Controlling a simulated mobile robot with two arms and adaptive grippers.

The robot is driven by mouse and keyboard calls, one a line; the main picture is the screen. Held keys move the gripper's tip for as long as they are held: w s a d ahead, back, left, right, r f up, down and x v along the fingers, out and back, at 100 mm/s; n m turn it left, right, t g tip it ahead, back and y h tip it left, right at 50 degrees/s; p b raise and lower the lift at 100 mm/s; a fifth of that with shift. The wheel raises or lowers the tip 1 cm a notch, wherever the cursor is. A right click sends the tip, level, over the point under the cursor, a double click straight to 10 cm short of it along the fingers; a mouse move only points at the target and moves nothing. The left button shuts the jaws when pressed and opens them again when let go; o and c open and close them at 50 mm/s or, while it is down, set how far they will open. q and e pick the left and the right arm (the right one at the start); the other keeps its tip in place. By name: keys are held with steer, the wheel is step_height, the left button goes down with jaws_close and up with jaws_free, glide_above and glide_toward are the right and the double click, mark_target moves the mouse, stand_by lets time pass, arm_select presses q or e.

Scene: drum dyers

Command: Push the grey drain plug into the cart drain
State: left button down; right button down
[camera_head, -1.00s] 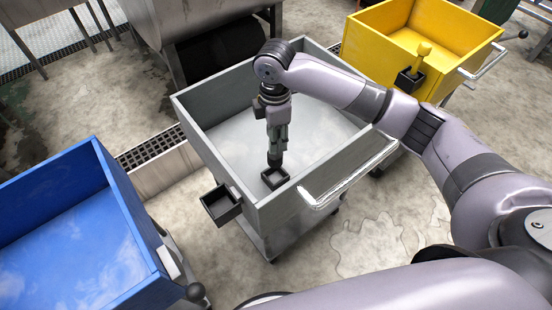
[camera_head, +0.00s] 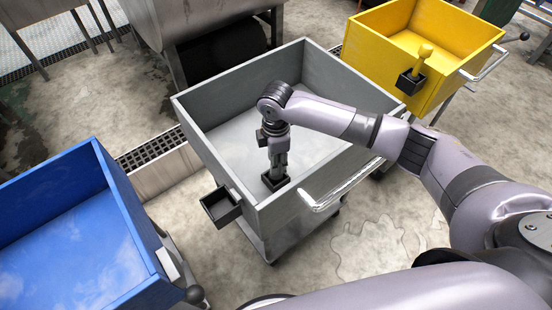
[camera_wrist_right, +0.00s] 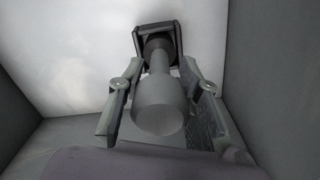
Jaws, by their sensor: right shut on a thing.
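The grey cart (camera_head: 185,120) stands in the middle of the head view. Its drain is a dark square collar (camera_head: 276,184) on the tray floor near the front corner; it also shows in the right wrist view (camera_wrist_right: 157,29). My right gripper (camera_head: 277,175) is directly above the collar, pointing down. It is shut on the grey drain plug (camera_wrist_right: 157,105), with a finger on each side of the thick grey body. The plug's dark lower end is at the collar's opening and seems inside it; how deep, I cannot tell. My left gripper is out of view.
An empty dark holder (camera_head: 221,206) hangs on the grey cart's left wall. A metal handle (camera_head: 345,182) runs along its front. A blue cart (camera_head: 70,235) stands left, a yellow cart (camera_head: 425,40) with a yellow plug (camera_head: 423,52) in its holder back right.

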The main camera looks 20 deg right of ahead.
steer(key=c, duration=1.2)
jaws_free()
steer(key=shift+f, duration=0.1)
steer(key=shift+o, duration=0.2)
step_height(320, 180, up, 12)
steer(key=shift+r, duration=0.15)
